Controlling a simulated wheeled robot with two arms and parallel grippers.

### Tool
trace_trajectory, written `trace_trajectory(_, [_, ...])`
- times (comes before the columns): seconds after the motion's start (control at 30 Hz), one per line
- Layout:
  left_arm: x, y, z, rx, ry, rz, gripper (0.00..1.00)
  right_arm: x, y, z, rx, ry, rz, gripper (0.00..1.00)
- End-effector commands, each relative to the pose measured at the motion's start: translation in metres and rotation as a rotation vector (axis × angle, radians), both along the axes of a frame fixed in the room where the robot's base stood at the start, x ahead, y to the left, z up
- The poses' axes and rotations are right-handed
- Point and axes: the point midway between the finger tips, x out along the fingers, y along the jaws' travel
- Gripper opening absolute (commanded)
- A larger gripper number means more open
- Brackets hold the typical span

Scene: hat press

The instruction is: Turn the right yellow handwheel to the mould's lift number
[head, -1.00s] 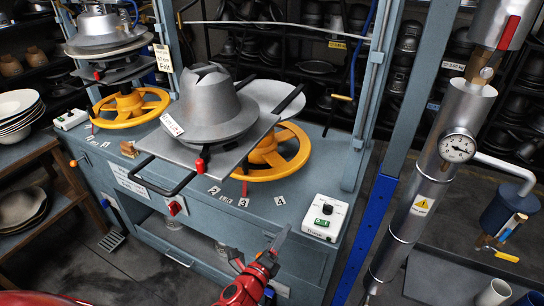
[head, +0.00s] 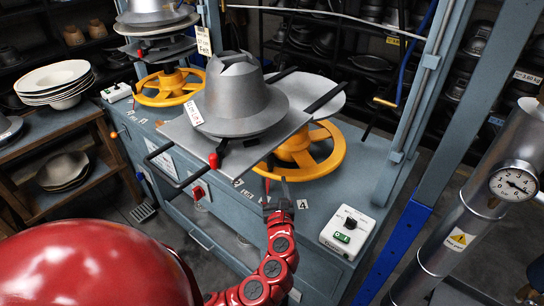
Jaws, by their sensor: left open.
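The right yellow handwheel (head: 335,160) sits under the right press plate (head: 183,128), which hides its left and back parts. A grey hat-shaped mould (head: 238,95) stands on that plate with a small white tag (head: 196,108), too small to read surely. Number plates lie on the bench around the wheel's front; one reads 4 (head: 303,204), and others are partly hidden. My left gripper (head: 275,183) is open and empty, fingers pointing up at the wheel's near rim. I cannot tell whether it touches the rim. My right gripper is not in view.
A white control box (head: 347,231) stands right of the gripper on the bench's front. The left press has another yellow handwheel (head: 170,88). A blue post (head: 398,240) and a gauge pipe stand at right.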

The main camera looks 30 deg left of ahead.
Motion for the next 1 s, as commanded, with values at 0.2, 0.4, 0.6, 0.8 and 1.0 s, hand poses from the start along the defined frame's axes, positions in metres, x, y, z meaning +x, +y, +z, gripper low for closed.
trace_trajectory(0.2, [0.037,0.033,0.002,-0.001,0.001,0.007,0.60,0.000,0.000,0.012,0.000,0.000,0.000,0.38])
trace_trajectory(0.4, [0.067,0.057,0.002,-0.002,-0.002,0.003,0.60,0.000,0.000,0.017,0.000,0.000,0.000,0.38])
trace_trajectory(0.6, [0.084,0.071,0.001,-0.002,-0.001,0.001,0.60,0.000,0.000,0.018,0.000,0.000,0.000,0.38])
trace_trajectory(0.8, [0.091,0.075,0.000,0.001,-0.001,-0.004,0.60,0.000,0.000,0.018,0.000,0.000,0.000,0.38])
trace_trajectory(1.0, [0.091,0.075,0.000,0.000,0.000,-0.004,0.60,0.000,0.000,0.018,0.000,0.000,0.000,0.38])
